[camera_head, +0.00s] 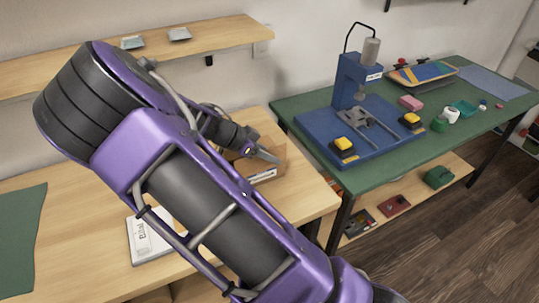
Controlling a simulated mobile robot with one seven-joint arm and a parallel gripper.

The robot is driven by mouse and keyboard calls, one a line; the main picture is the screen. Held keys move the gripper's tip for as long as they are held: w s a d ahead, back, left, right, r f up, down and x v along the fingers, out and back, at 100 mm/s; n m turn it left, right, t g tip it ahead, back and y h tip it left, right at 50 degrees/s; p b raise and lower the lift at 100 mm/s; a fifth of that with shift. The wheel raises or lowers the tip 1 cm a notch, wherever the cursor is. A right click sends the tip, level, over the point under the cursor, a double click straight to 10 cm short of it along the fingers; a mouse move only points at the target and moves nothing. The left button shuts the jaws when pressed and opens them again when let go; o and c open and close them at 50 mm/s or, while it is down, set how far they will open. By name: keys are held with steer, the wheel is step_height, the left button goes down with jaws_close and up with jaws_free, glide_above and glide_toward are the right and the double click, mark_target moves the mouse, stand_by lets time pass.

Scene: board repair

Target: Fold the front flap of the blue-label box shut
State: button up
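A brown cardboard box (272,180) sits on the wooden table, right of centre in the head view, near the table's right end. A pale label shows on its near side, with a thin strip that may be blue. The label is too small to read. My purple arm covers the box's left part. My gripper (268,156) points right and slightly down at the top of the box. I cannot tell whether it touches a flap, or how far the front flap stands open. The fingers look like one grey wedge, so their opening is unclear.
The wooden table (80,250) holds a white printed box (146,243), partly behind my arm, and a green mat (20,235). A green table (300,103) with a blue press (352,85) stands to the right. A wooden shelf (225,38) hangs above.

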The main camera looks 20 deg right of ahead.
jaws_close()
stand_by(1.4)
